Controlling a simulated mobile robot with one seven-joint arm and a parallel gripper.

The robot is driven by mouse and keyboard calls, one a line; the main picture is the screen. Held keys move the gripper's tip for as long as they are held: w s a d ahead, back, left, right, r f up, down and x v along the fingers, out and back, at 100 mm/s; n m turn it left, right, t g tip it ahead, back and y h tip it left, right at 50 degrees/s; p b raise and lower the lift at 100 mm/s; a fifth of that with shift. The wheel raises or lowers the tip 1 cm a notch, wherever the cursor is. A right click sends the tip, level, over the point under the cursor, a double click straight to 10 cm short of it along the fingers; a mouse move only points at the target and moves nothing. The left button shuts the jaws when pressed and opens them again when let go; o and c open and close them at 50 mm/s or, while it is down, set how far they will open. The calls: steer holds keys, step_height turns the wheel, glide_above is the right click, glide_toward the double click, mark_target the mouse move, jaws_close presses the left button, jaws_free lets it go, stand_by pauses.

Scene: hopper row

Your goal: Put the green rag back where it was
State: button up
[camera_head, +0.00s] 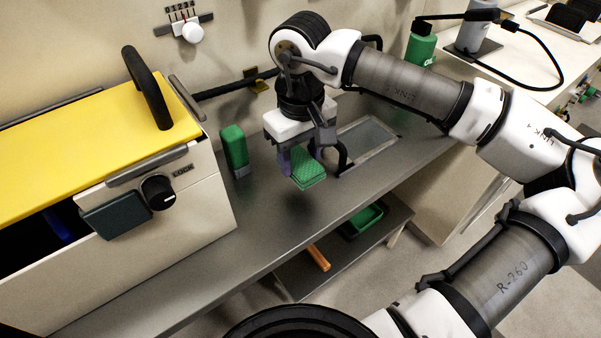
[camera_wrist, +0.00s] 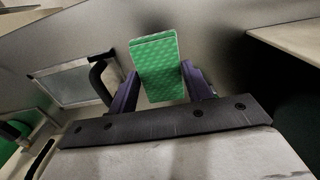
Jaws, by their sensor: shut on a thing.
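The green rag (camera_head: 309,173) is a folded, textured pad between the fingers of my gripper (camera_head: 303,163). My gripper is shut on it and holds it above the grey counter, just left of a recessed framed panel (camera_head: 368,142). In the wrist view the green rag (camera_wrist: 157,62) stands out between the two dark purple fingers of my gripper (camera_wrist: 160,85). Whether the rag touches the counter is hard to tell; it looks a little above it.
A green block-like bottle (camera_head: 234,148) stands on the counter to the left. A cream hopper with a yellow lid (camera_head: 85,148), black handle and lock knob (camera_head: 158,193) fills the left. A green tray (camera_head: 362,220) and an orange bar (camera_head: 318,257) lie on the lower shelf. The counter's front strip is clear.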

mark_target(300, 176)
steer(key=shift+f, duration=2.85)
steer(key=shift+f, duration=0.25)
steer(key=o, duration=1)
steer(key=shift+r, duration=0.1)
steer(key=shift+o, duration=0.2)
steer(key=shift+r, duration=0.15)
step_height(300, 176, up, 12)
steer(key=shift+r+b, duration=0.1)
steer(key=shift+b, duration=0.2)
